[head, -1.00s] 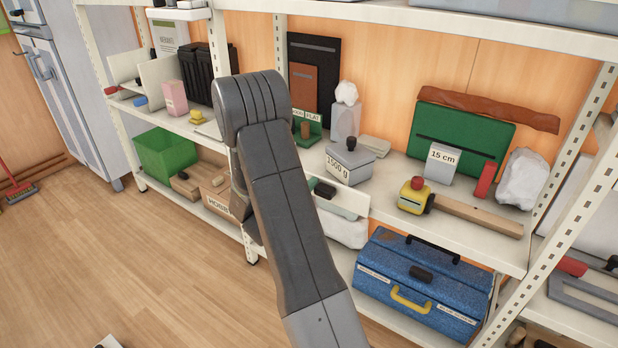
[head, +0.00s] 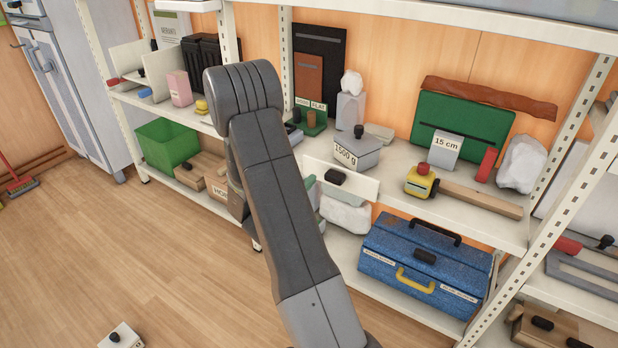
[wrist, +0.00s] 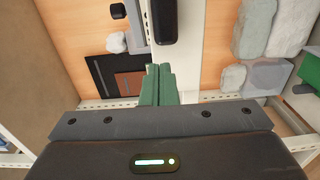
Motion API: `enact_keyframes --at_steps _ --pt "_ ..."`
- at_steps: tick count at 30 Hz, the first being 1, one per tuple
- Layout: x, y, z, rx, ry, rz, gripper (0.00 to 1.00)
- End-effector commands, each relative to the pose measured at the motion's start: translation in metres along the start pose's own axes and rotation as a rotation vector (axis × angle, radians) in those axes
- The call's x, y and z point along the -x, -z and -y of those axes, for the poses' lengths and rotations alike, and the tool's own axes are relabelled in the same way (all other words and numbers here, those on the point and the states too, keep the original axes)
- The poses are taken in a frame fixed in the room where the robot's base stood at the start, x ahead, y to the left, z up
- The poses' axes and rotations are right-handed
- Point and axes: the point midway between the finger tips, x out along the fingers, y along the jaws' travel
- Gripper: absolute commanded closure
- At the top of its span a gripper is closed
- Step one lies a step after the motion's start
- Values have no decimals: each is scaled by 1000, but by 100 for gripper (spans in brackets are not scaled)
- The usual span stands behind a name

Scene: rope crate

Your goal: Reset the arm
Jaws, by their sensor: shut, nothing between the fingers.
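My gripper (wrist: 157,72) shows in the wrist view as green fingers held together past the dark hand, with nothing between them. In the head view my arm rises from the bottom centre, bends at a rounded joint in front of the shelves, and hides most of the gripper. In the wrist view a white panel (wrist: 190,45) with a black handle (wrist: 163,20) lies beyond the fingertips. The panel also shows in the head view (head: 358,184), just right of my arm.
A shelf unit (head: 510,231) fills the right and back. It holds a grey 1500 g weight (head: 357,152), a yellow-headed tool (head: 420,182), a blue toolbox (head: 385,262) and a green bin (head: 165,145).

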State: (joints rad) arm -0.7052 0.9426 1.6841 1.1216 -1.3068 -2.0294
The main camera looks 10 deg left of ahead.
Motion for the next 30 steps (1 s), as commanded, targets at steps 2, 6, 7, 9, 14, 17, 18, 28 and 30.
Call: enact_keyframes --at_steps 2,6,7,9,14,17,18,28,30 --pt "13 0 -1 3 0 -3 100" --pt "38 1 0 2 0 -3 100" --pt "42 1 0 2 0 -3 100" --pt "54 0 0 3 1 -3 100" --pt "72 0 1 0 0 -1 100" --pt "77 0 1 1 -1 0 100" --pt "78 0 1 1 -1 0 100" --pt "78 0 2 0 -1 1 100" --pt "76 0 2 0 0 2 100"
